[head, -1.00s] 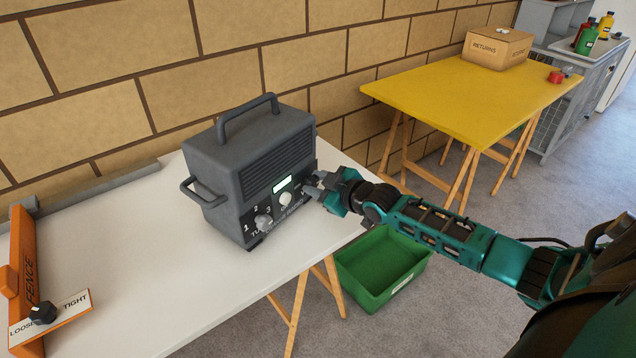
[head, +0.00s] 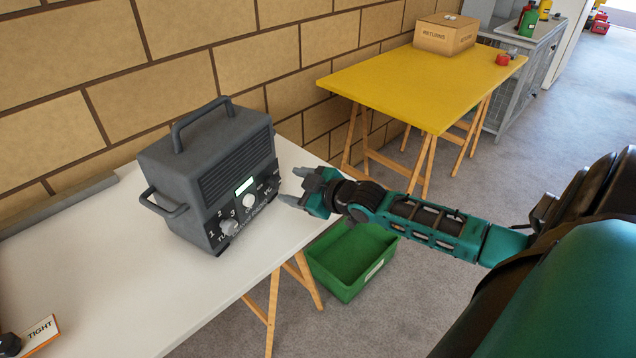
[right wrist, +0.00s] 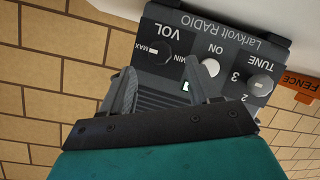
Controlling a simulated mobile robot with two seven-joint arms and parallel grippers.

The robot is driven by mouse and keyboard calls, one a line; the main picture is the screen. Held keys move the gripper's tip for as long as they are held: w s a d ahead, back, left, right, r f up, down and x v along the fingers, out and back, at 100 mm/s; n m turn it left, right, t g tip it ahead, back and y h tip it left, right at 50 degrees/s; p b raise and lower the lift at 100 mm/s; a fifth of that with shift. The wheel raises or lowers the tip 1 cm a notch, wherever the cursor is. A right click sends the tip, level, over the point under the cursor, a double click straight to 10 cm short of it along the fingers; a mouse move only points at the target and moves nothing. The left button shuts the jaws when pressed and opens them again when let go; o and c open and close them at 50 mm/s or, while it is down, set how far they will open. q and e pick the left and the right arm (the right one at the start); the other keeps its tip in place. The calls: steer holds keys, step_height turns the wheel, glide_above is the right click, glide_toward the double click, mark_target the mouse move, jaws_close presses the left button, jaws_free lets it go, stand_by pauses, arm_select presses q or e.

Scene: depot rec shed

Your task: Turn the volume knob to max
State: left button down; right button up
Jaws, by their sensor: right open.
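The dark grey Larkvolt radio (head: 185,165) stands upright on the white table. Its front also shows, upside down, in the right wrist view (right wrist: 185,22). The volume knob (right wrist: 158,55) is dark with a pale mark toward the MAX side; its exact setting is hard to read. In the head view this knob is hard to make out beside my gripper. My right gripper (head: 290,186) is open and empty, just off the radio's right front. Its two fingers also show in the right wrist view (right wrist: 163,88), apart from the knob. My left gripper is out of view.
The tune knob (head: 229,228) and round ON button (head: 249,201) are left of the volume area. The white table (head: 110,290) has bare room in front. A green crate (head: 345,285) stands on the floor. A yellow table (head: 400,85) with a returns box (head: 443,38) is behind.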

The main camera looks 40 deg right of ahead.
steer(key=p+v, duration=0.1)
steer(key=v, duration=0.6)
steer(key=shift+s, duration=0.2)
stand_by(0.4)
steer(key=s+a+f+m+g, duration=0.1)
steer(key=s+a+f+m, duration=0.1)
steer(key=s+a+f, duration=0.4)
steer(key=s+a+f+m+g, duration=0.2)
steer(key=s+a+f, duration=0.4)
steer(key=a, duration=0.6)
steer(key=shift+s+a+f+m, duration=0.2)
steer(key=shift+s+a+m, duration=0.2)
steer(key=shift+s, duration=0.25)
